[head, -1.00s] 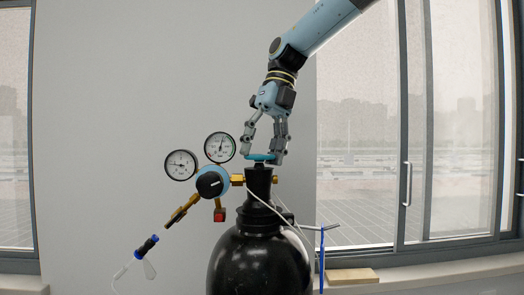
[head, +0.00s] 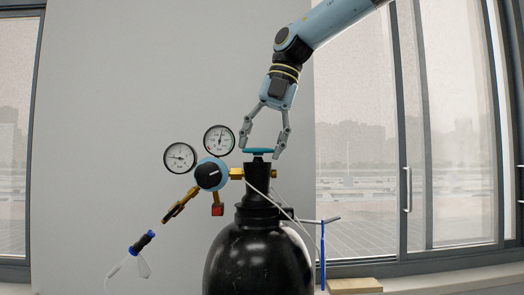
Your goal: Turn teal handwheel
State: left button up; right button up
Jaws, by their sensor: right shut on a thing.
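The teal handwheel (head: 257,150) sits on top of the neck of a black gas cylinder (head: 258,262). My right gripper (head: 261,147) comes down from the upper right, with one finger on each side of the wheel. It is shut on the wheel's rim. The wheel shows as a thin flat disc between the fingertips, so its turn angle cannot be read. My left gripper is not in view.
A regulator with a dark knob (head: 209,174) and two round gauges (head: 219,139) juts left from the cylinder neck. A torch-like tool (head: 140,244) hangs at lower left. A blue upright rod (head: 323,258) and a wooden block (head: 354,285) are at right.

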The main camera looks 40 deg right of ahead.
dwell(0.3)
jog(key=o, duration=1.2)
jog(key=shift+c, duration=0.2)
jog(key=shift+v, duration=4)
